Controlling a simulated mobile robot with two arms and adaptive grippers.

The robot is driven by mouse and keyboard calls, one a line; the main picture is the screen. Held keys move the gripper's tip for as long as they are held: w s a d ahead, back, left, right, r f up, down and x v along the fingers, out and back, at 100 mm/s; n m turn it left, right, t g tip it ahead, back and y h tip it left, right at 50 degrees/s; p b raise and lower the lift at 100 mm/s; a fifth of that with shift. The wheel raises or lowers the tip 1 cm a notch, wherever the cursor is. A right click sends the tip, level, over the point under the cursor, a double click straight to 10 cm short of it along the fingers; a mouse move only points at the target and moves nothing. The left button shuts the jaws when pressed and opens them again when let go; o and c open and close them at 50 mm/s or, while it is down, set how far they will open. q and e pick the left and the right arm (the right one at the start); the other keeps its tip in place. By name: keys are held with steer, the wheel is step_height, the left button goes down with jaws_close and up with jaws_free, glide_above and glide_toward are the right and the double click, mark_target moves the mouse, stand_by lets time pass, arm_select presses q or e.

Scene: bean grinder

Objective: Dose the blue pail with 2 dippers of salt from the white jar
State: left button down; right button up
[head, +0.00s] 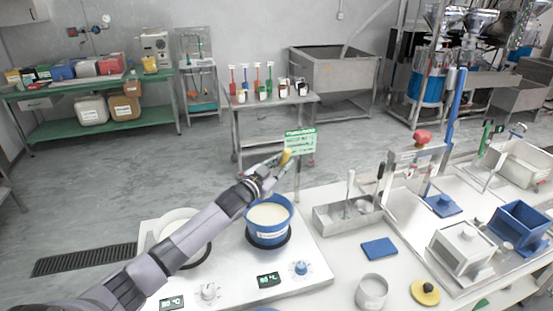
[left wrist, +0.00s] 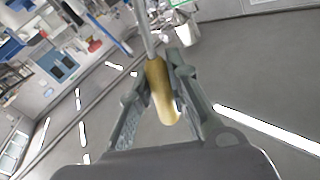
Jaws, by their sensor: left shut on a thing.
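My left gripper (head: 268,170) is shut on a yellow handle (head: 286,157), above and beyond the blue pail. In the left wrist view the handle (left wrist: 160,92) lies between the fingers (left wrist: 160,100), with a thin metal rod running from it out of the top of the picture. The tool's far end is not visible, so I cannot tell whether it carries anything. The blue pail (head: 268,235) stands upright on the right burner, with pale cream contents. I cannot tell which vessel is the white jar; an open whitish pot (head: 372,291) stands at the front. My right gripper is not in view.
A white vessel (head: 172,219) on the left burner is partly hidden by my left arm. A steel tray (head: 333,220) with upright tools stands right of the pail. A blue pad (head: 379,248) lies nearby. A green sign (head: 300,141) stands behind the gripper.

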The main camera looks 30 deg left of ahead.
arm_select(q)
steer(key=s+d+f+m+h+b, duration=0.1)
steer(key=s+d+f+m+b, duration=0.1)
steer(key=d+f+m+b, duration=0.7)
steer(key=shift+d+f+m+t+h+b, duration=0.4)
steer(key=shift+f+m+b, duration=0.5)
steer(key=shift+m, duration=0.4)
steer(key=shift+r, duration=0.15)
